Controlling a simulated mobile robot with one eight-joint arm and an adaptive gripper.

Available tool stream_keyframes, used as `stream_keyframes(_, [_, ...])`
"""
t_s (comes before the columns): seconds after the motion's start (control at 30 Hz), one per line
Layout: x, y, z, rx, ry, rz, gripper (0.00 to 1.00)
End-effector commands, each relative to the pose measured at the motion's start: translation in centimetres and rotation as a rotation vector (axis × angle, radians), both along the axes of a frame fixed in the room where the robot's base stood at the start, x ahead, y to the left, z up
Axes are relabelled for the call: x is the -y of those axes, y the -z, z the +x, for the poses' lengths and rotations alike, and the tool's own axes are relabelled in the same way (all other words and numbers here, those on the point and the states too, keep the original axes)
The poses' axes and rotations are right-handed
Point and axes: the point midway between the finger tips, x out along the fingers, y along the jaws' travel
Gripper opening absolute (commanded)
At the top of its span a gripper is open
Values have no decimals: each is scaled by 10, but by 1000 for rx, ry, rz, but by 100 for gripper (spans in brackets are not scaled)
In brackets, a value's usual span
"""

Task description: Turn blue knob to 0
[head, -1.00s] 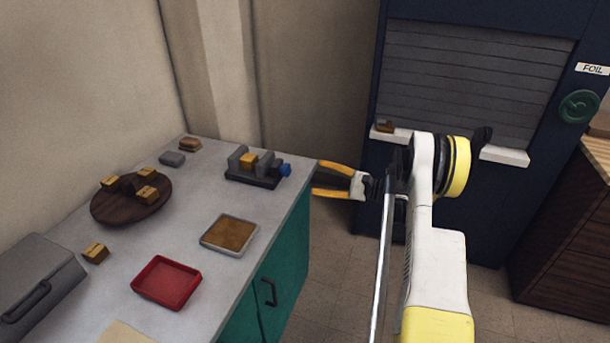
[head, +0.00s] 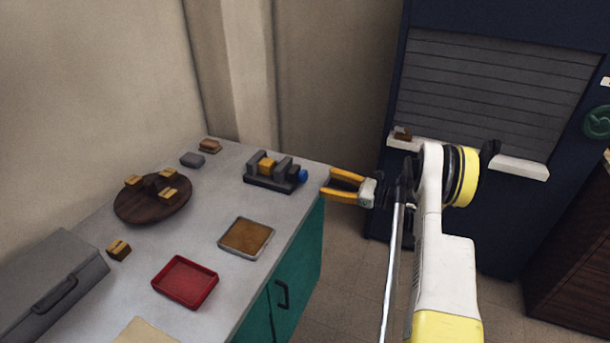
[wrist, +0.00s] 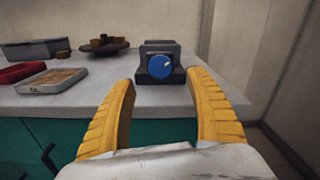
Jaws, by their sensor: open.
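The blue knob (head: 302,175) is on the right end of a small dark vise-like device (head: 268,182) near the counter's right edge. A yellow block (head: 267,166) sits between the device's grey jaws. In the wrist view the round knob (wrist: 160,66) faces me, with a light mark at its upper right. My gripper (head: 328,183) has yellow fingers and is open and empty, just right of the knob in the head view. In the wrist view its fingers (wrist: 165,85) spread on either side of the knob, which is farther ahead and not between the tips.
The grey counter (head: 210,205) holds a red tray (head: 185,282), a brown-filled tray (head: 246,237), a round wooden board (head: 150,205) with blocks, and a grey box (head: 50,285). A dark shuttered cabinet (head: 490,90) stands behind my arm. The counter front is teal.

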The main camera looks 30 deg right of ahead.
Motion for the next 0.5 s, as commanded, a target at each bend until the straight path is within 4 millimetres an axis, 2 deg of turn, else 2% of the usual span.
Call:
stream_keyframes(0.3, [-40,4,49,1,-3,-3,64])
stream_keyframes(0.5, [-54,3,69,2,-1,-2,64])
